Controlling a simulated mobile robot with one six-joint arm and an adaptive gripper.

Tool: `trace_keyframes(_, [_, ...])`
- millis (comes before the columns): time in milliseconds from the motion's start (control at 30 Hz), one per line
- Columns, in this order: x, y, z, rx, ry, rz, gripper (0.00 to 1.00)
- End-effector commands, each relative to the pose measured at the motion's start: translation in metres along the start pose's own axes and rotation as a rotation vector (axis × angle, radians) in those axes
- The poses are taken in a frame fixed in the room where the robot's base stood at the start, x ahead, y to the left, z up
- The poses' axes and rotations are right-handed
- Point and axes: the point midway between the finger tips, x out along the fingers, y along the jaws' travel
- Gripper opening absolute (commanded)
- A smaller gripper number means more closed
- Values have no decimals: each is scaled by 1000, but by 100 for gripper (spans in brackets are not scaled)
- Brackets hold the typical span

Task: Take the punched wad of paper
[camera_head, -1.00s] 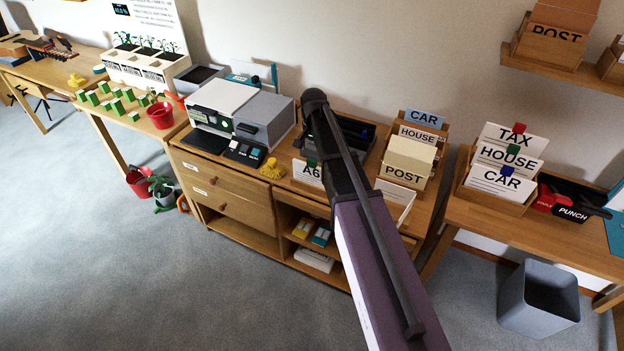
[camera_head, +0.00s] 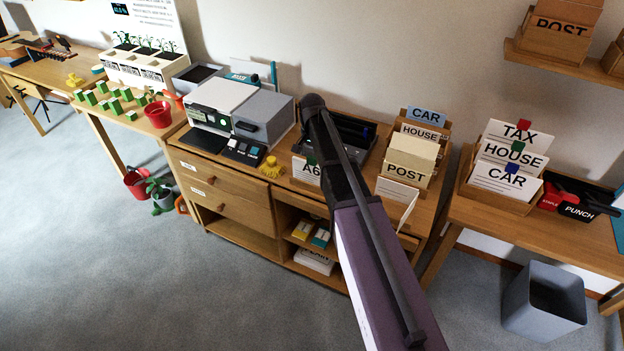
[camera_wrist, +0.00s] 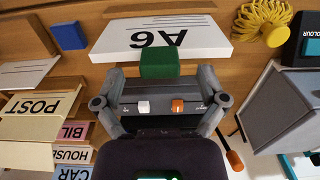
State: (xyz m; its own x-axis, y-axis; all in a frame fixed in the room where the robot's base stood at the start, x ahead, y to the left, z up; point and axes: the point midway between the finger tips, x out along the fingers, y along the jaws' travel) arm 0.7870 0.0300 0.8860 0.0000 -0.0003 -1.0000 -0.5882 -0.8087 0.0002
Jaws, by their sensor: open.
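A thick white paper wad marked A6 (camera_wrist: 190,47) shows at the top of the wrist view, its lettering upside down. A green block (camera_wrist: 160,64) sits at its near edge. No punch holes can be made out. In the head view the A6 wad (camera_head: 303,173) is on the middle desk, partly behind my arm. My gripper (camera_wrist: 160,75) is open, its fingers on either side of the green block, with gaps at both sides. A dark machine with white and orange controls (camera_wrist: 130,108) lies below it. In the head view my arm hides the fingers.
A wooden sorter marked POST (camera_head: 408,172) stands right of my arm. A yellow coil (camera_wrist: 262,22) and the grey printer (camera_head: 262,118) lie on the other side. The right desk holds a card box (camera_head: 490,196) and a black punch (camera_head: 580,208). A grey bin (camera_head: 545,300) stands on the floor.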

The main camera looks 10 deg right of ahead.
Motion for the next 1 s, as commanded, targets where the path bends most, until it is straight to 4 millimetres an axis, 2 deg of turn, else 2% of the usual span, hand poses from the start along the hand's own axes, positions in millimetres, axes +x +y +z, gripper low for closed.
trace_keyframes(33, [7,0,0,0,0,0,91])
trace_keyframes(200, [14,0,0,1,1,0,91])
trace_keyframes(867, [14,0,0,1,1,0,91])
trace_keyframes(900, [14,0,0,1,1,0,86])
trace_keyframes(1000, [14,0,0,1,1,0,56])
